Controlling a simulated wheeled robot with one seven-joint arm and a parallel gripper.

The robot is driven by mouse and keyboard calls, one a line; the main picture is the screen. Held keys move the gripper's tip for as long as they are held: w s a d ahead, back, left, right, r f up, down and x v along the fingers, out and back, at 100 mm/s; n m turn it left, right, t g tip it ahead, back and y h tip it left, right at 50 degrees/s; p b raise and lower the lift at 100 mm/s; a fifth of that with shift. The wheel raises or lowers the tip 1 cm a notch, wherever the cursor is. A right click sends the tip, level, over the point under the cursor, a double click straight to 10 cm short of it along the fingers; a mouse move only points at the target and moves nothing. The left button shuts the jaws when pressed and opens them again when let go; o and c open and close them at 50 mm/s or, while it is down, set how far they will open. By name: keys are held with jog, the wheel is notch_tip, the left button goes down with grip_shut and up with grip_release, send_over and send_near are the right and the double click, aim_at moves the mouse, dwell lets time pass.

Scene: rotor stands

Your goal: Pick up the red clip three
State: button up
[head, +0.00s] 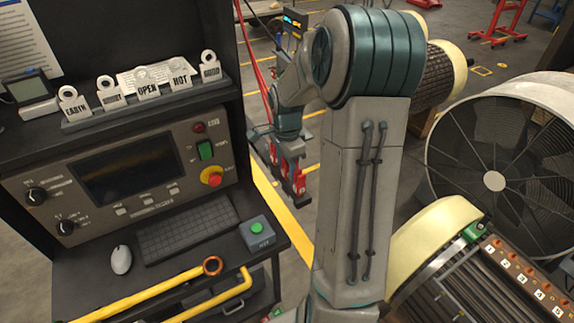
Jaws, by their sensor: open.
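My gripper (290,172) hangs to the right of the control cabinet, pointing down, small and far down the arm. It is open. Red blocks (299,184) with dark parts show at its fingers; I cannot tell whether they are finger parts or clips. No clip can be surely read as number three there. At the lower right, a wooden strip (525,272) on a rotor stand carries a row of small orange-red pieces with white number labels, far from my gripper.
The control cabinet (105,180) fills the left, with a keyboard (188,229) and yellow-handled tools (240,290) on its ledge. Red cables (251,50) hang beside it. A large round fan housing (495,180) stands right. Floor with a yellow line (283,212) lies between.

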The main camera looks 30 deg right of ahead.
jog(key=shift+f, duration=0.15)
grip_shut()
